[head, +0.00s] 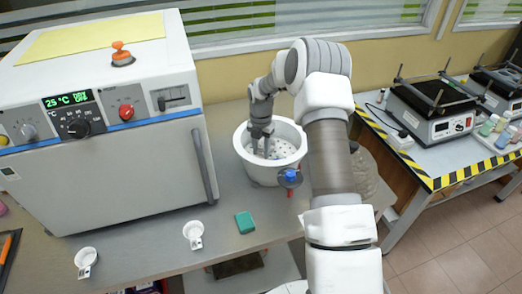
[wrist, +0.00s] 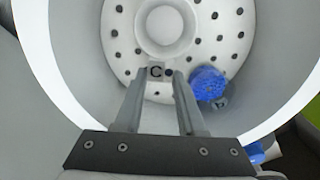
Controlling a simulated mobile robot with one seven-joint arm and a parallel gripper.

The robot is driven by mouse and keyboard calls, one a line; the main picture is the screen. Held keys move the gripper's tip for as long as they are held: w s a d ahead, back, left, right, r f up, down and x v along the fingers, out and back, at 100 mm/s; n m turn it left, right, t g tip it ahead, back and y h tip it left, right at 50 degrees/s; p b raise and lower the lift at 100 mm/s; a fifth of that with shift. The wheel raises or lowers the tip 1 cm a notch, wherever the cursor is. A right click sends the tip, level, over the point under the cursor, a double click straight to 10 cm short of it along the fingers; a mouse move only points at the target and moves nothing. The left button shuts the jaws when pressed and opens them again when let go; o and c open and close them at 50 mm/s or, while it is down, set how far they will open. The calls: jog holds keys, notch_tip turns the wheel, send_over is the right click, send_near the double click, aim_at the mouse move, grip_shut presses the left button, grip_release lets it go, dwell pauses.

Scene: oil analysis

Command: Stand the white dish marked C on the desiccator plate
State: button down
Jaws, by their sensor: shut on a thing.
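The white dish marked C (wrist: 166,28) is round, with a flat tab bearing the letter, and it is inside the desiccator bowl over the perforated white desiccator plate (wrist: 122,28). My gripper (wrist: 164,74) is shut on the dish's tab, with the tab between its fingertips. In the head view my gripper (head: 261,153) reaches down into the white desiccator bowl (head: 247,165), and the dish is mostly hidden there. The dish looks level, close above or touching the plate; I cannot tell which.
A clump of blue granules (wrist: 208,84) with a lettered tab lies beside dish C's tab. The bowl wall surrounds my fingers. Two white dishes (head: 193,231) (head: 86,258) and a green block (head: 245,222) are on the bench. An oven (head: 110,170) stands left.

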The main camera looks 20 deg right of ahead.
jog(key=shift+f, duration=0.3)
jog(key=shift+f, duration=0.1)
jog(key=shift+f, duration=0.15)
jog(key=c, duration=0.5)
grip_release()
